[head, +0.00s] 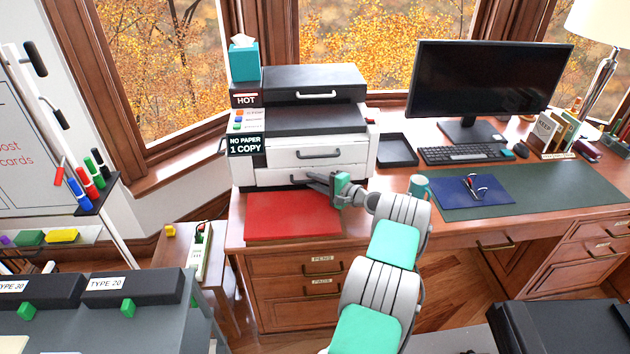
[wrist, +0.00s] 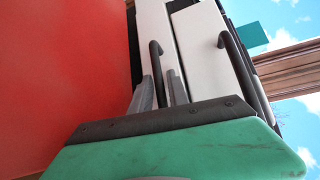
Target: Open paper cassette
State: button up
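The paper cassette (head: 280,177) is the low white drawer at the bottom of the printer (head: 348,150) and looks shut. My gripper (head: 320,185) is in front of it, at its right half. In the wrist view, the cassette front (wrist: 155,35) carries a dark bar handle (wrist: 155,70). My gripper's two grey fingers (wrist: 160,88) stand apart, one on each side of this handle. They look open around it, with small gaps; firm contact cannot be seen. In the head view my gripper hides most of the handle.
A second white drawer with its own dark handle (head: 318,155) is just above. A flat red sheet (head: 290,215) lies on the desk below the cassette front. A black tray (head: 398,150) and a teal mug (head: 418,186) stand to the right.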

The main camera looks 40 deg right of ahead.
jog(key=shift+c, duration=0.4)
grip_shut()
jog(key=shift+f, duration=0.1)
dwell(0.8)
jog(key=shift+d, duration=0.1)
jog(key=shift+s, duration=0.15)
